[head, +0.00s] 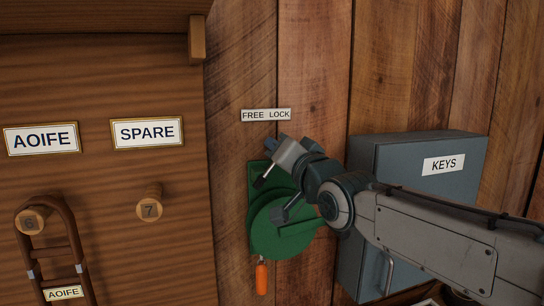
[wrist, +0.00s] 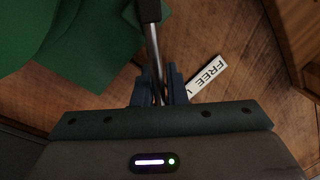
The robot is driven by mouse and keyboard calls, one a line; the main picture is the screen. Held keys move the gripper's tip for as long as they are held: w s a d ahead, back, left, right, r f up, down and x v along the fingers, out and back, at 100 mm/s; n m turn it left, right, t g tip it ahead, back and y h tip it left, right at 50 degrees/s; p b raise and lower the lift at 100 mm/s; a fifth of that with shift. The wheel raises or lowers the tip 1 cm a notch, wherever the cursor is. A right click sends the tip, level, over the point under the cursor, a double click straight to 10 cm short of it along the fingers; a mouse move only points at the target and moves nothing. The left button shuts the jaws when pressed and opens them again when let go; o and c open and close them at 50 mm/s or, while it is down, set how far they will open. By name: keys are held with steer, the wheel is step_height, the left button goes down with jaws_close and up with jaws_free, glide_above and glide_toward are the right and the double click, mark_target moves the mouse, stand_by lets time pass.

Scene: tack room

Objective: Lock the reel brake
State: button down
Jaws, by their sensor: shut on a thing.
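The green reel (head: 285,228) is fixed to the plank wall, below a white FREE LOCK label (head: 266,115). My gripper (head: 272,146) is at the reel's upper part, just under the label. In the wrist view, my gripper (wrist: 158,92) is shut on a thin metal lever (wrist: 153,45) with a black end. The same black-ended lever (head: 264,177) shows below my gripper in the head view. The label (wrist: 207,76) lies beside the fingers in the wrist view, its LOCK end hidden. My arm covers the reel's right side. I cannot tell which word the lever stands at.
A grey KEYS cabinet (head: 418,152) stands close on the right, behind my arm. An orange handle (head: 262,277) hangs below the reel. On the left, a wooden panel bears pegs 6 and 7 (head: 150,208); a brown leather piece (head: 52,240) hangs on peg 6.

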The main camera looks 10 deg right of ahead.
steer(key=shift+d+r, duration=0.3)
steer(key=shift+r, duration=0.15)
steer(key=c, duration=1.7)
jaws_free()
steer(key=shift+o, duration=0.8)
steer(key=shift+d+f, duration=0.1)
steer(key=shift+d, duration=0.15)
steer(key=shift+a+f, duration=0.1)
steer(key=shift+a, duration=0.2)
steer(key=b+v, duration=0.2)
steer(key=v, duration=1.2)
steer(key=shift+w, duration=0.1)
